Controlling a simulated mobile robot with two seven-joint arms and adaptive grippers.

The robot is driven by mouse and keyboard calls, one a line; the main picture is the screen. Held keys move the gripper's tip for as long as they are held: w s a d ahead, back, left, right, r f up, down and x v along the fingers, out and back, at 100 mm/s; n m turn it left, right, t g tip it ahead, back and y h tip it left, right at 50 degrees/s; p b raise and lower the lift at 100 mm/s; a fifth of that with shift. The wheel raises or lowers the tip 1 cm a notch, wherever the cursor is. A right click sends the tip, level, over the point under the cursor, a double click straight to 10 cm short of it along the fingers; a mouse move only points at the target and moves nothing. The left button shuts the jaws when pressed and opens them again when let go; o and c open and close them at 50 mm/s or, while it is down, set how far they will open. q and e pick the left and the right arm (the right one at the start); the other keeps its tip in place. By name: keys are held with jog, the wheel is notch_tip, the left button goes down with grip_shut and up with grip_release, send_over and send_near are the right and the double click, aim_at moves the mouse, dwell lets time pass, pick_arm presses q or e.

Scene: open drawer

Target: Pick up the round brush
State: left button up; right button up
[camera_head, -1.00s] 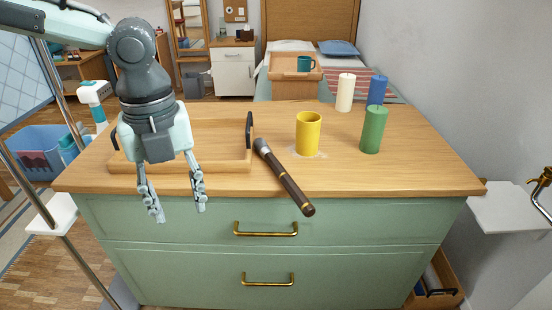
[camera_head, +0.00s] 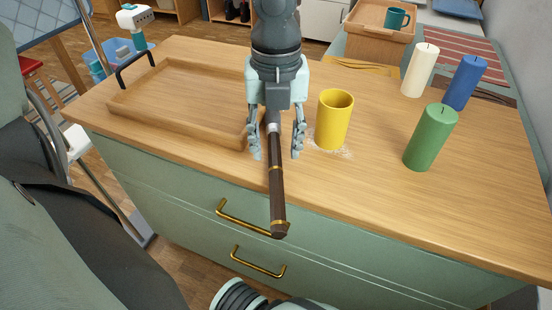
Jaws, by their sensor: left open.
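The round brush (camera_head: 277,190) has a dark brown handle with brass bands and a silver collar. It lies on the wooden countertop, its handle end reaching past the front edge in the picture. My left gripper (camera_head: 276,150) is over the brush, pointing down, with one finger on each side of the collar and upper handle. The fingers are open, with gaps to the brush on both sides. The brush's head end is hidden behind the gripper. My right gripper is out of view.
A wooden tray (camera_head: 180,122) with black handles lies to the left. A yellow mug (camera_head: 334,120) stands close on the right. Green (camera_head: 430,138), blue (camera_head: 464,83) and cream (camera_head: 420,70) candles stand further right. The front right countertop is clear.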

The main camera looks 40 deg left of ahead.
pick_arm(q)
jog(key=shift+s+a+f, duration=0.1)
jog(key=shift+s+f, duration=0.05)
jog(key=shift+f, duration=0.7)
jog(key=shift+c, duration=0.4)
grip_shut()
